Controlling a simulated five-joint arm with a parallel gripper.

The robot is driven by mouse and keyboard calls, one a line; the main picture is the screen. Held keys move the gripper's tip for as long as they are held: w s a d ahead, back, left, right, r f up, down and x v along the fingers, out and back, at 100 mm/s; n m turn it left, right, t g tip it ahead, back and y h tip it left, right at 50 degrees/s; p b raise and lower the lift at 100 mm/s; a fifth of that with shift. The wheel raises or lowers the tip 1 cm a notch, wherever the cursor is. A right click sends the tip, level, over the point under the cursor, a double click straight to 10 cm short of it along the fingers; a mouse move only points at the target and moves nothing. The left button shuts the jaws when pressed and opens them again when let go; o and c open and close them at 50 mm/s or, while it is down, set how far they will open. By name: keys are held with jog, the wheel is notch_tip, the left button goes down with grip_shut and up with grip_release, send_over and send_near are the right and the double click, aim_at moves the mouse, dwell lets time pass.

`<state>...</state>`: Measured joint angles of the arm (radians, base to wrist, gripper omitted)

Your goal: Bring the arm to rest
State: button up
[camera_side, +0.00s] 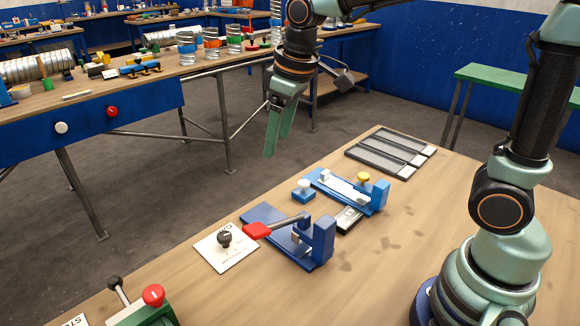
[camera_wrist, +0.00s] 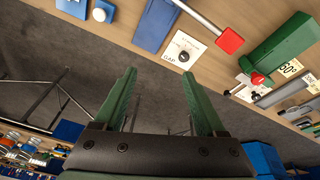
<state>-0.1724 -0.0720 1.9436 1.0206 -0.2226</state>
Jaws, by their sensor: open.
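My gripper (camera_side: 277,130) is open and empty, its two green fingers pointing down. In the side view it hangs in the air near the far left edge of the wooden table (camera_side: 395,255), with the floor behind it. It also shows in the wrist view (camera_wrist: 163,95), with fingers apart and only grey floor between them. No object touches the fingers.
A blue fixture with a red-handled lever (camera_side: 258,230), a white card with a black knob (camera_side: 226,245), a blue clamp fixture (camera_side: 345,190) and a grey tray (camera_side: 392,133) stand on the table. A green fixture with a red knob (camera_side: 153,295) is at the front.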

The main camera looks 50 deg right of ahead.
jog(key=s+d+m+t, duration=0.2)
jog(key=s+d+m, duration=0.2)
jog(key=s, duration=0.6)
jog(key=shift+s+d+m+t, duration=0.15)
jog(key=shift+d+m+t, duration=0.2)
jog(key=shift+d, duration=1.05)
